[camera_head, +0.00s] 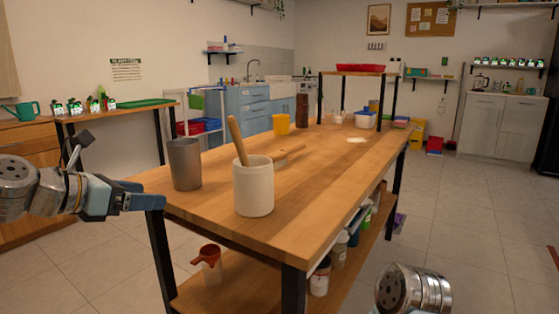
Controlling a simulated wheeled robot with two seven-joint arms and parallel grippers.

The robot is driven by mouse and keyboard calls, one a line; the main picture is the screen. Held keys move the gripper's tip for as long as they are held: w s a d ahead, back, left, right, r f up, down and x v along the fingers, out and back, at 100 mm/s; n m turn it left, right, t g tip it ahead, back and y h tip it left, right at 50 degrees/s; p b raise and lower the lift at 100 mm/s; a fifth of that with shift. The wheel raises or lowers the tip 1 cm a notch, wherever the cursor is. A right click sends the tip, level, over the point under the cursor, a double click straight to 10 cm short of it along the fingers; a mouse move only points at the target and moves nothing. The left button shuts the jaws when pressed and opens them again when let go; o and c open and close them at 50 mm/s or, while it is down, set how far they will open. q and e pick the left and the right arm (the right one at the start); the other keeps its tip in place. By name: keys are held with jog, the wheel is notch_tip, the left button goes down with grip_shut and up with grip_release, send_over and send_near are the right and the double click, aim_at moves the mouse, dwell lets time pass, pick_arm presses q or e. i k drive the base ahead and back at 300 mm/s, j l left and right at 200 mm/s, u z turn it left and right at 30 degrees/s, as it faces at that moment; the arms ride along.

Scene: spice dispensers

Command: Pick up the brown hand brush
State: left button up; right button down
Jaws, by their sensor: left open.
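A low tan-brown wooden item, apparently the hand brush (287,152), lies on the wooden table (330,180) behind the white pot; its bristles cannot be made out. My left gripper (148,202) is at the table's near left corner, open and empty, well apart from the brush. The white pot and the grey metal cup stand between them. My right arm shows only as a wrist part at the bottom right; its gripper is out of view.
A white pot (253,188) with a wooden stick (237,140) leaning in it and a grey cup (184,164) stand near the front. A yellow cup (281,125) and a dark brown cylinder (302,111) stand farther back. The table's right side is mostly clear.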

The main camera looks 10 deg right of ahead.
aim_at(278, 158)
jog(key=i+l, duration=0.2)
jog(key=l, duration=0.15)
jog(key=i+l, duration=0.25)
jog(key=l, duration=0.15)
jog(key=i+l, duration=0.2)
jog(key=l, duration=0.15)
